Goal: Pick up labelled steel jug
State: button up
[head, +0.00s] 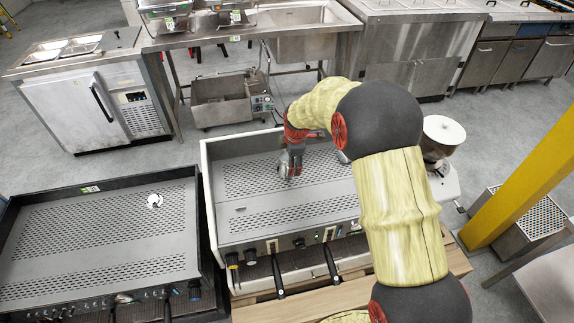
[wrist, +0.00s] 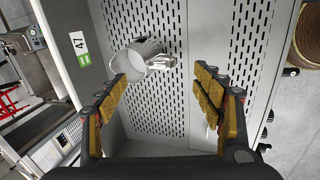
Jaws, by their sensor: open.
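A small steel jug (wrist: 140,57) with a handle shows in the wrist view on the perforated top of the white-framed coffee machine (head: 255,217). Its round end faces left and its handle side faces right. My gripper (wrist: 160,85) is open and empty, with its fingers spread either side of the view; the jug appears beyond the left fingertip, apart from the right one. In the head view my gripper (head: 293,158) hangs over the machine's top, and the jug there is largely hidden by it. I cannot read a label on the jug.
A second dark-framed machine (head: 100,235) stands to the left, with a small white round item (head: 154,201) on it. The white machine's raised side wall carries a "47" tag (wrist: 79,45). A grinder (head: 442,140) stands at right, near a yellow post (head: 515,190).

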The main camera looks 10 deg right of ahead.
jog(key=b+x, duration=0.2)
jog(key=x, duration=0.7)
jog(key=shift+w+b, duration=0.1)
jog(key=shift+b, duration=0.2)
jog(key=shift+r, duration=0.1)
jog(key=shift+c, duration=0.9)
jog(key=c, duration=1.5)
grip_shut()
